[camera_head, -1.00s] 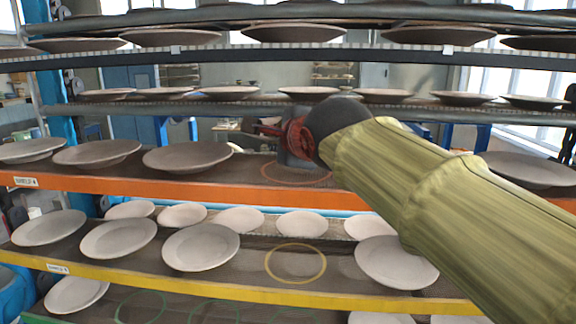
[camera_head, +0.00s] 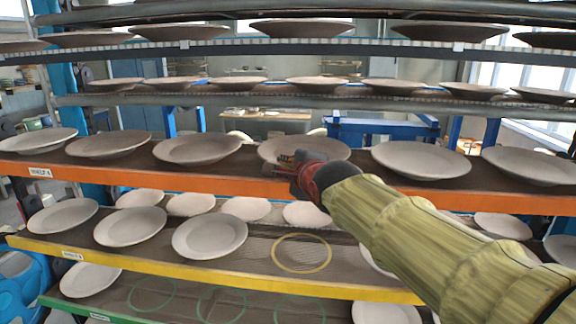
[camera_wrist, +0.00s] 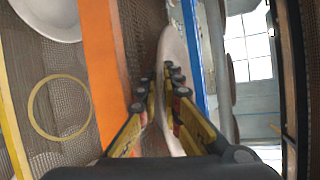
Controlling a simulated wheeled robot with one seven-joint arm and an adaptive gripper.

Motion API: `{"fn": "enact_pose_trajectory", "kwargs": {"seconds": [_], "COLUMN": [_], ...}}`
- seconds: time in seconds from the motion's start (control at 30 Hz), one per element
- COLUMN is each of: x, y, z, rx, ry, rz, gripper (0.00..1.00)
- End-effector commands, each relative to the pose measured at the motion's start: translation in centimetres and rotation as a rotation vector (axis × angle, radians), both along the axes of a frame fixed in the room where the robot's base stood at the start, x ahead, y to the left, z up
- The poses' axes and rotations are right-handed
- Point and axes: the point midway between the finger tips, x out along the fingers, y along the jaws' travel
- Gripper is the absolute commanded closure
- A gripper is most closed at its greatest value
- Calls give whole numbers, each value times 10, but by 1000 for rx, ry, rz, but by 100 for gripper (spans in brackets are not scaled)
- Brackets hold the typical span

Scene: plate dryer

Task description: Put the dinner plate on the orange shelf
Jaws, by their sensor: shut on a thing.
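The dinner plate (camera_head: 318,147), pale grey and round, is over the orange-edged shelf (camera_head: 225,182) between other plates in the head view. It looks about level; whether it touches the shelf is unclear. My gripper (camera_head: 290,160) is at its near rim, above the orange edge. In the wrist view my gripper (camera_wrist: 161,78) is shut on the plate (camera_wrist: 172,45), which shows nearly edge-on between the fingers. My gripper hides part of the near rim. No orange ring shows under the plate now.
Plates stand close on both sides, one on the left (camera_head: 197,148) and one on the right (camera_head: 420,159). A grey shelf (camera_head: 240,100) with plates runs above. Below, the yellow-edged shelf (camera_head: 190,275) has an empty yellow ring (camera_head: 301,253).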

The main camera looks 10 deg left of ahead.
Motion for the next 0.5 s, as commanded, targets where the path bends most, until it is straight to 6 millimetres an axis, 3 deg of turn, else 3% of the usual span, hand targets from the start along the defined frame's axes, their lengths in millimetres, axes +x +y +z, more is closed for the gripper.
{"fn": "enact_pose_trajectory", "kwargs": {"seconds": [0.3,0.33,0.5], "x": [0,0,0], "y": [0,0,0], "z": [1,-3,-2], "rx": [2,-1,0], "ry": [-6,2,2], "rz": [1,0,0], "gripper": [100,92,85]}}
